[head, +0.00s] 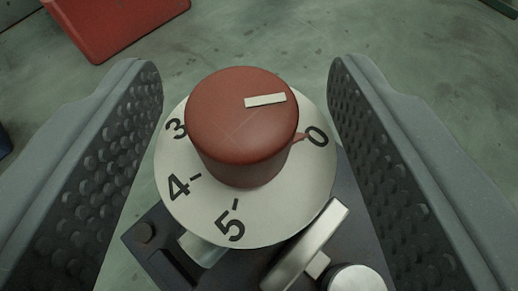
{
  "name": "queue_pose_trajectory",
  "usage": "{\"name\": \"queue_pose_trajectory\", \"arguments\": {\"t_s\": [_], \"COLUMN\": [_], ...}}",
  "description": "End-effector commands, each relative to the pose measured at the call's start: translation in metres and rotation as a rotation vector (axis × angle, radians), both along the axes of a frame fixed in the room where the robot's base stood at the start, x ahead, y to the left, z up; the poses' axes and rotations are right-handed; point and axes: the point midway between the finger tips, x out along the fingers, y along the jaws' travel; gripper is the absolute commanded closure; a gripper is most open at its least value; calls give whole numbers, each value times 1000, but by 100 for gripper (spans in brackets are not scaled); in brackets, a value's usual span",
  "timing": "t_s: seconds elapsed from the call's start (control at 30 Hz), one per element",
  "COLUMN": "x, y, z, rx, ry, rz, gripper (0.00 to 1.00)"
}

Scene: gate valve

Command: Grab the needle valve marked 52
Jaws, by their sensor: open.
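A red round knob (240,130) with a pale bar on its top stands at the centre of the head view. It sits on a white dial plate (285,205) that shows the marks 3, 4, 5 and 0. A small red pointer on the knob's side is beside the 0. No marking 52 can be read in this view. My gripper (245,90) is open, with one dark studded finger on each side of the knob and dial. There is a visible gap between each finger and the knob, and nothing is held.
Below the dial is a dark base block (350,205) with a metal lever (305,245) and a round metal part (356,279) near the bottom edge. A red object (120,22) lies on the grey-green floor (280,35) at upper left. The floor beyond the knob is mostly clear.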

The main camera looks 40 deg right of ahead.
Motion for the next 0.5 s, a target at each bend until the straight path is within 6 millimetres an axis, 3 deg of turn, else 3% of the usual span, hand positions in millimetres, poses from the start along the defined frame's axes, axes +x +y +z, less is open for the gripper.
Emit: {"name": "queue_pose_trajectory", "arguments": {"t_s": [0.2, 0.43, 0.47, 0.5], "x": [14, 15, 15, 15], "y": [-13, -14, -14, -14], "z": [-9, -9, -9, -9], "rx": [0, 1, 1, 1], "ry": [0, -1, -1, -1], "rz": [-1, 0, 0, 0], "gripper": [48, 48, 51, 62]}}
